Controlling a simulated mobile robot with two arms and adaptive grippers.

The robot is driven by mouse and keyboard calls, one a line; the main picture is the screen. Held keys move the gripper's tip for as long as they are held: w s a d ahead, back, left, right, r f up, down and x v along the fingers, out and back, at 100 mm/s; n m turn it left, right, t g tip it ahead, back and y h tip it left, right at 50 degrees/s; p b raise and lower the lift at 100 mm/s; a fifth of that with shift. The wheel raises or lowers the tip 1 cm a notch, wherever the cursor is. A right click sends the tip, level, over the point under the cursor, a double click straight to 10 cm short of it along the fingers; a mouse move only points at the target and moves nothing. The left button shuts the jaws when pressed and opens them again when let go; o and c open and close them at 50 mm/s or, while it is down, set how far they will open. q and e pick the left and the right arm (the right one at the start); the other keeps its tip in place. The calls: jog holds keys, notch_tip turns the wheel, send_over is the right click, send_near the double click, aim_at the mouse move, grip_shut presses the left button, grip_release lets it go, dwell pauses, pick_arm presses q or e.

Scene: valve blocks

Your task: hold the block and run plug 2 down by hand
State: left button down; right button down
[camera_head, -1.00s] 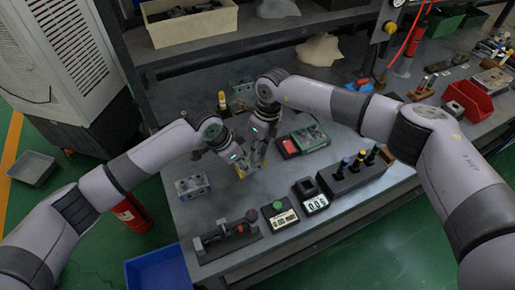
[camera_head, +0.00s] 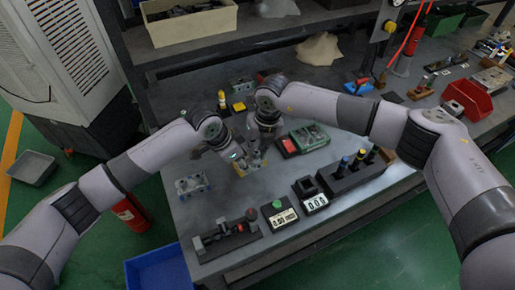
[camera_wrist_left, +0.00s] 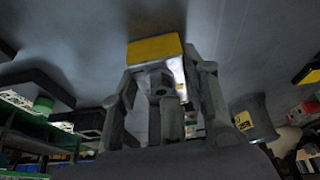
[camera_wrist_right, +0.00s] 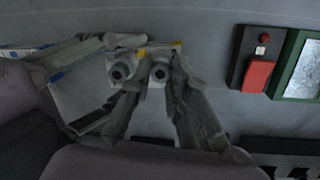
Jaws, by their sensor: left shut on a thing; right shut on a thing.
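A small silver block (camera_head: 247,167) with yellow edges is above the bench, between my two grippers. In the left wrist view the block (camera_wrist_left: 155,50) shows a yellow face and a dark port. My left gripper (camera_head: 238,158) is shut on the block; its fingers (camera_wrist_left: 168,80) stand on both sides of it. How deep that plug sits is hidden.
Another metal block (camera_head: 192,185) lies at the bench's left. A black vice-like fixture (camera_head: 227,237), a green-button display (camera_head: 280,215), a second display (camera_head: 311,195) and a plug rack (camera_head: 352,175) line the front. A red-and-green device (camera_head: 303,139) is right of my grippers.

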jog(key=c, duration=1.4)
grip_release()
jog(key=shift+w+d+f, duration=0.1)
jog(key=shift+c, duration=0.2)
notch_tip(320, 180, up, 12)
jog(key=d, duration=0.1)
jog(key=shift+s+d, duration=0.4)
jog(key=shift+s, duration=0.05)
pick_arm(q)
jog(key=c, duration=0.8)
grip_release()
jog(key=shift+c, duration=0.2)
pick_arm(e)
jog(key=shift+f, duration=0.1)
